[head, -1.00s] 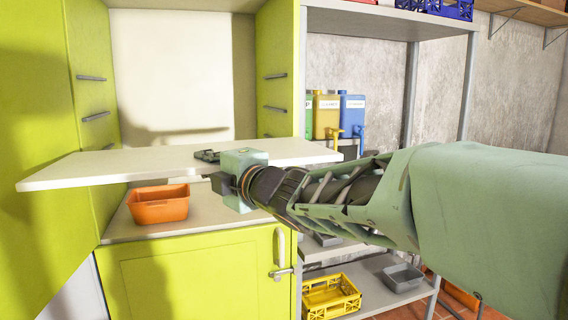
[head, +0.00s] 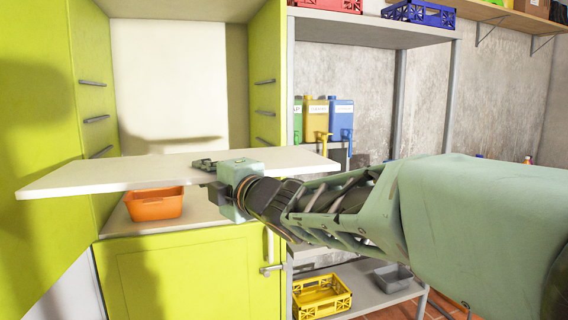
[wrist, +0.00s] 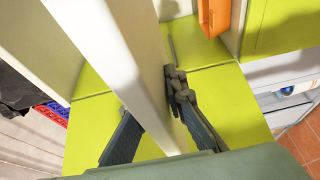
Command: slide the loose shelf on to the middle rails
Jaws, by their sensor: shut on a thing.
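The loose shelf (head: 110,175) is a flat white board held roughly level in front of the open green cabinet (head: 180,285). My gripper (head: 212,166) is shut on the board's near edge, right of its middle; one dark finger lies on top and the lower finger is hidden. In the wrist view the board (wrist: 115,60) runs between the two fingers (wrist: 155,115). The middle rails are grey bars on the left wall (head: 96,119) and right wall (head: 265,113). In the head view the board appears below them, near the lowest rails.
An orange bin (head: 155,206) stands on the cabinet floor below the board. The open green door (head: 35,120) is at left. A grey metal rack (head: 452,95) at right holds coloured canisters (head: 342,118), a yellow crate (head: 322,298) and a grey bin (head: 392,277).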

